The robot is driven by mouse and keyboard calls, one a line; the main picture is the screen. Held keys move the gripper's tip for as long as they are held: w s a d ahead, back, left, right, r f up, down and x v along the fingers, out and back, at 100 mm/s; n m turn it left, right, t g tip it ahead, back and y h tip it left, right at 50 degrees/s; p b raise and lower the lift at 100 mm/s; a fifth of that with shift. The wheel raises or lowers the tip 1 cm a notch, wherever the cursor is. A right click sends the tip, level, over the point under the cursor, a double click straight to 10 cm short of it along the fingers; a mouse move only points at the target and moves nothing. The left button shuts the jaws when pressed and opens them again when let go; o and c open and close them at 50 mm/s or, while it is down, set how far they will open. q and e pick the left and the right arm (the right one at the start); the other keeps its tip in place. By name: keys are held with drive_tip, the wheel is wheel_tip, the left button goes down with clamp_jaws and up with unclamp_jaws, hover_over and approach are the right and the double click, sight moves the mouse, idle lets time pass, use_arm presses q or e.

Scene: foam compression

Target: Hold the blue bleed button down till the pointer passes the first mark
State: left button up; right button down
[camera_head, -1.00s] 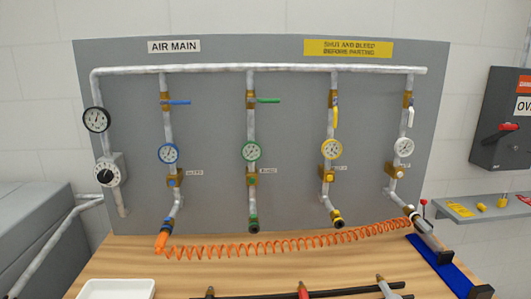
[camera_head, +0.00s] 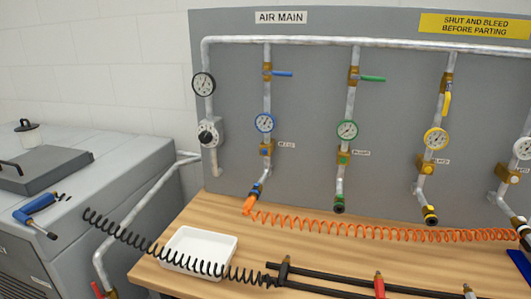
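The blue drop hangs from the white main pipe on the grey panel. Its blue lever (camera_head: 283,73) sticks out level, across the upright pipe. Below it is a blue-rimmed gauge (camera_head: 265,122); its pointer and marks are too small to read. Under the gauge sits a brass block with a small blue bleed button (camera_head: 264,152). Nothing is touching the button. The orange end of a coiled hose (camera_head: 249,204) is at the blue outlet at the bottom of this drop. Neither of my grippers is in view.
Green (camera_head: 347,130) and yellow (camera_head: 436,139) gauges stand to the right. A white tray (camera_head: 229,239) is on the wooden bench (camera_head: 195,215). A black coiled hose (camera_head: 130,237) stretches across the front left. A blue-handled tool (camera_head: 36,207) lies on the grey cabinet.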

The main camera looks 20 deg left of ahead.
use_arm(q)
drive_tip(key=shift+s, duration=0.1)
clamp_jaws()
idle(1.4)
